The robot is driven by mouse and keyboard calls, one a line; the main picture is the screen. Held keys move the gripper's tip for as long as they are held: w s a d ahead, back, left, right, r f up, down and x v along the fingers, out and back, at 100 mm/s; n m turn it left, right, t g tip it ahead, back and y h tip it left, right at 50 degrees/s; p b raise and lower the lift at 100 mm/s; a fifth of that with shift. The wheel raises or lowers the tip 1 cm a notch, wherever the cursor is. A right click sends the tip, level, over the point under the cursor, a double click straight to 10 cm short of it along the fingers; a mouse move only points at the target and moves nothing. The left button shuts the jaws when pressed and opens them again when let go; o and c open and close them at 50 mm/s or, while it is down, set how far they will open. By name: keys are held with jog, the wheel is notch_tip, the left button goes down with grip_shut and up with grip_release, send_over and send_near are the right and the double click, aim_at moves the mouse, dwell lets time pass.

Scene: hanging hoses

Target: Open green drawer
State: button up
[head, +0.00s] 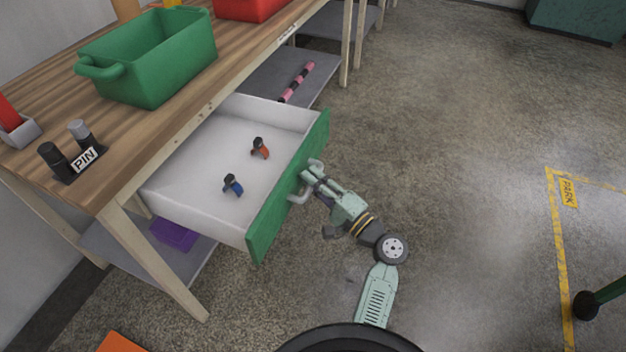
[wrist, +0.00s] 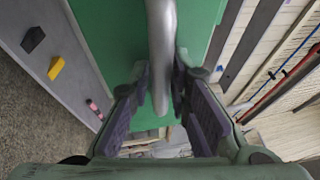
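The green-fronted drawer (head: 290,190) is pulled well out from under the wooden workbench. Its white interior shows. In it are two small dark clips or figures, one with orange (head: 260,148) and one with blue (head: 233,185). The grey bar handle (head: 298,193) is on the green front; it also shows in the wrist view (wrist: 161,50). My gripper (head: 312,180) is at the handle. In the wrist view its purple-padded fingers (wrist: 161,85) lie on both sides of the bar, close against it, and appear shut on it. The exact contact is partly hidden.
A green bin (head: 150,60), part of a red bin (head: 250,8) and a PIN-labelled holder (head: 75,158) stand on the workbench (head: 40,100). A purple box (head: 173,234) is on the lower shelf. The floor to the right is clear up to the yellow line (head: 557,255).

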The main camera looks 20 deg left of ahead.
jog(key=shift+d, duration=0.1)
jog(key=v, duration=1.2)
dwell(0.4)
